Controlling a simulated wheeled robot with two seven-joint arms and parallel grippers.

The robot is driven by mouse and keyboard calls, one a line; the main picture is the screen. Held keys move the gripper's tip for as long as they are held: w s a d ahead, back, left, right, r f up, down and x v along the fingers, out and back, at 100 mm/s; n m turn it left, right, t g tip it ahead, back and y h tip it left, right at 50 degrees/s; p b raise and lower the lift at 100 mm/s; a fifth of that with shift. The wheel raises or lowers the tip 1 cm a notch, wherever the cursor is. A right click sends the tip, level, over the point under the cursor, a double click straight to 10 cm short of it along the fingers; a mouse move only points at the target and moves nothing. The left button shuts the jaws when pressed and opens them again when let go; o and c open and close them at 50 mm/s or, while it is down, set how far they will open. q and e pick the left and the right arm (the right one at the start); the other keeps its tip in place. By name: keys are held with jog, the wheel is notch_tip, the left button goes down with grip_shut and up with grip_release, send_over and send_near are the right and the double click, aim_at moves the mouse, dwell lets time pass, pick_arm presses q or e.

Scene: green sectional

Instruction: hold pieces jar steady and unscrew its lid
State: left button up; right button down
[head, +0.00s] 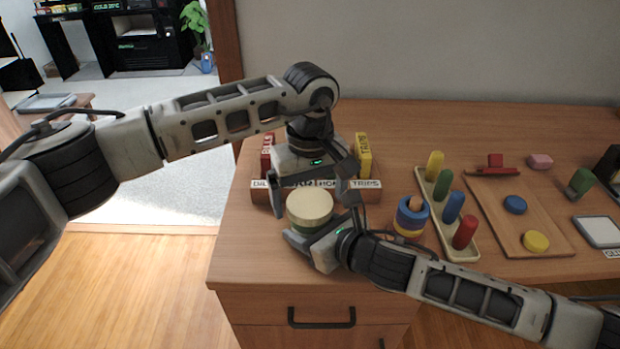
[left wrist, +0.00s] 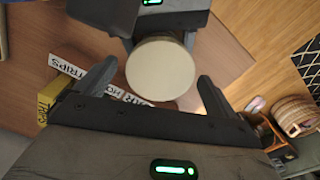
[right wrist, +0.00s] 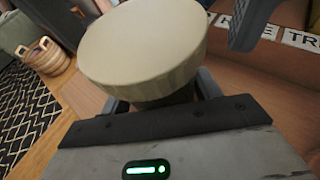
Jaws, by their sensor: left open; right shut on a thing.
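The pieces jar (head: 299,229) stands near the left front of the wooden desk, with a wide cream lid (head: 310,205) on top and a green body just showing under it. In the left wrist view the lid (left wrist: 160,68) is a round disc between and beyond the open fingers. My left gripper (head: 318,203) is open above the jar, its fingers pointing down around the lid, apart from it as far as I can tell. My right gripper (head: 312,240) is shut on the jar body from the front right. In the right wrist view the lid (right wrist: 145,50) hides most of the body.
Behind the jar is a labelled rack (head: 372,184) with a red box (head: 267,160) and a yellow box (head: 363,155). To the right stand stacked rings (head: 411,218), a peg tray (head: 470,255) and a wooden board (head: 505,190). The desk's left edge is close by.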

pick_arm(q)
jog(key=shift+f, duration=0.25)
jog(key=shift+c, duration=0.3)
jog(key=c, duration=1)
jog(key=n, duration=1.1)
jog(key=shift+r, duration=0.1)
jog(key=n, duration=0.9)
